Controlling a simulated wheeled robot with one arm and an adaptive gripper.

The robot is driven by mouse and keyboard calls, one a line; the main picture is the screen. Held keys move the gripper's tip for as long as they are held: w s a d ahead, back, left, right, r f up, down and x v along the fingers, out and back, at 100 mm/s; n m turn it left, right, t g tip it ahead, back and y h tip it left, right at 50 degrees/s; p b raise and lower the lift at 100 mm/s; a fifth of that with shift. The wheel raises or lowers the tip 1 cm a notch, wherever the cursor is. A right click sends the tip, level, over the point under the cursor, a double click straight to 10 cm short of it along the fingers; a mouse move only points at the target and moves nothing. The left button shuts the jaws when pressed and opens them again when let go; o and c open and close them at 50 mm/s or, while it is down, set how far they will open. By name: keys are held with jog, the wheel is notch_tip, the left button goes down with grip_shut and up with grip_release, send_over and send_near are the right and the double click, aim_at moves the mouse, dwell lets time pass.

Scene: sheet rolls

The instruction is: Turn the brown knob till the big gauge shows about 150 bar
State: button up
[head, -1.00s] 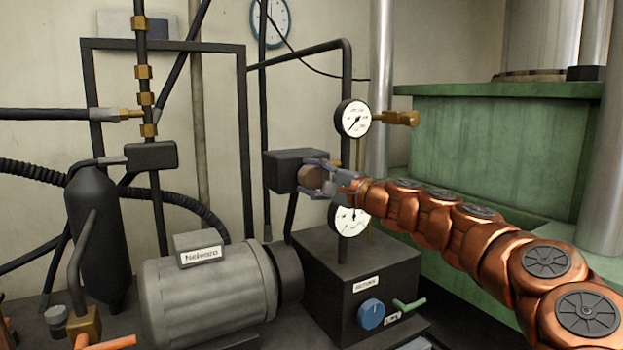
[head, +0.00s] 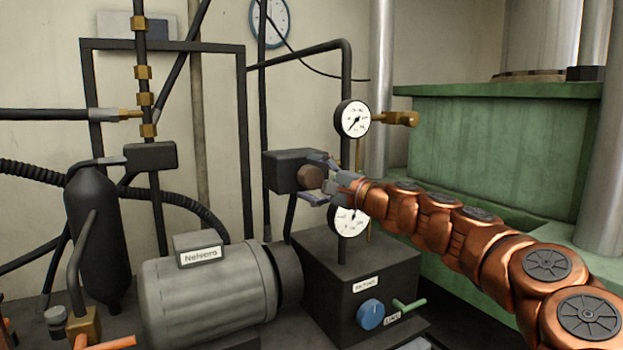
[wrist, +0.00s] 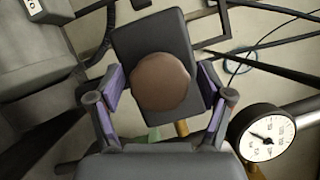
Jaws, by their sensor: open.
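The round brown knob (head: 310,178) sits on the front of a dark box (head: 283,168). My gripper (head: 320,177) is open at the knob. In the wrist view the knob (wrist: 161,82) lies between the two spread fingers of my gripper (wrist: 161,90), with a gap on each side. A white upper gauge (head: 352,118) has its needle pointing lower left. A lower gauge (head: 349,222) is partly hidden behind my gripper. One gauge (wrist: 264,133) shows at the right of the wrist view. The scale numbers are too small to read surely.
A black block with a blue knob (head: 371,314) and a green-handled lever (head: 409,305) stands below. A grey motor (head: 205,292) is at the lower left. A brass fitting (head: 402,118) sticks out beside the upper gauge. A green press body (head: 500,145) fills the right.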

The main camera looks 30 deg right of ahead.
jog(key=v, duration=1.2)
dwell(0.3)
jog(key=shift+a, duration=0.1)
dwell(0.4)
jog(key=s+a+f+n+g+y+p, duration=0.1)
jog(key=a+f+n+g, duration=0.3)
jog(key=a, duration=0.6)
jog(key=s+a+f+n+g+y, duration=0.1)
jog(key=a+f+n+g, duration=0.25)
jog(key=a, duration=0.65)
jog(key=s+a+f+n+g+y+p, duration=0.1)
jog(key=a+f+n+g, duration=0.3)
jog(key=a, duration=0.6)
jog(key=s+a+f+n+g+h+p, duration=0.1)
jog(key=s+a+f+n+g+h, duration=0.25)
jog(key=s+f, duration=0.55)
jog(key=s+d+f+n+g+h+p, duration=0.1)
jog(key=s+d+f+g+h, duration=0.1)
jog(key=s, duration=0.5)
jog(key=s+d+f+n+g+h, duration=0.1)
jog(key=s+d+f+g+h, duration=0.2)
jog(key=s, duration=0.4)
notch_tip(320, 180, down, 3)
jog(key=shift+s+d+r+n+p, duration=0.1)
jog(key=shift+s+d+n+p, duration=0.1)
jog(key=shift+d+n+p, duration=0.3)
